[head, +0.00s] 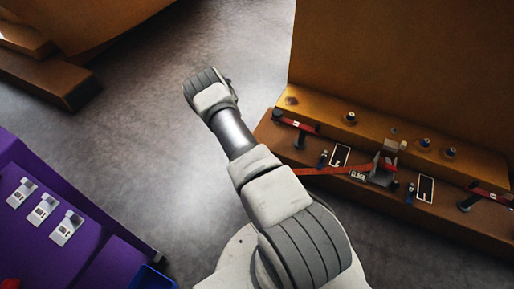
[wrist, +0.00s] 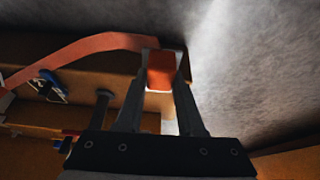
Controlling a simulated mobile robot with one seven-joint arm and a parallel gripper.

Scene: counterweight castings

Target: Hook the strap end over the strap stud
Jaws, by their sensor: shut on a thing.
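In the wrist view my gripper (wrist: 160,62) is shut on the orange-red end of the strap (wrist: 95,42). The strap bows from the fingertips to the left edge of that view. A dark upright post (wrist: 104,98), possibly the strap stud, stands left of the fingers, apart from the held end. In the head view the red strap (head: 330,170) runs left from a grey bracket (head: 385,163) on the brown ledge and passes behind my arm. My gripper and the held end are hidden there. I cannot tell for sure which post is the stud.
The brown ledge (head: 455,215) carries dark posts, red-handled parts (head: 300,124), blue-tipped pins and white-outlined plates (head: 340,156). A tall brown wall (head: 400,60) rises behind it. A purple bench (head: 70,260) with labelled plates is at left. Grey floor (head: 160,130) between is clear.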

